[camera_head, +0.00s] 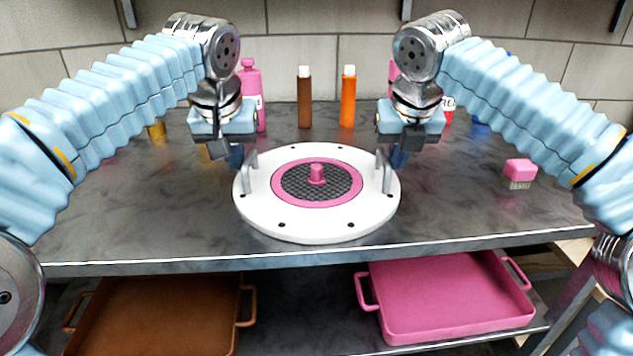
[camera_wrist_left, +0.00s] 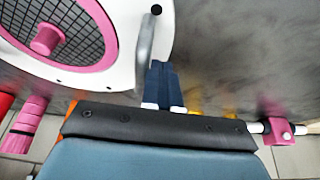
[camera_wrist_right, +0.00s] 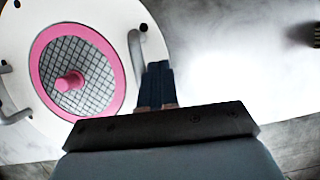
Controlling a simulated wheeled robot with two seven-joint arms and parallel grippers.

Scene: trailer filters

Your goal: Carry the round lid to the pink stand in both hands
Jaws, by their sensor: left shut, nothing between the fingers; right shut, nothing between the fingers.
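The round lid (camera_head: 255,200) is a white disc with a pink ring, a dark mesh centre, a pink knob and two grey upright handles. It lies flat on the dark counter. My left gripper (camera_head: 236,157) is shut and empty, just outside the lid's left handle (camera_head: 250,172); its blue fingers also show beside that handle in the left wrist view (camera_wrist_left: 161,78). My right gripper (camera_head: 398,158) is shut and empty, just outside the right handle (camera_head: 383,172); the right wrist view shows its fingers (camera_wrist_right: 157,78) close to it. I cannot make out a pink stand for certain.
A pink tray (camera_head: 450,300) and a brown tray (camera_head: 160,315) sit on the shelf below the counter. Brown (camera_head: 304,100), orange (camera_head: 348,100) and pink (camera_head: 251,88) bottles stand at the back. A pink brush (camera_head: 520,172) lies at right. The front counter is clear.

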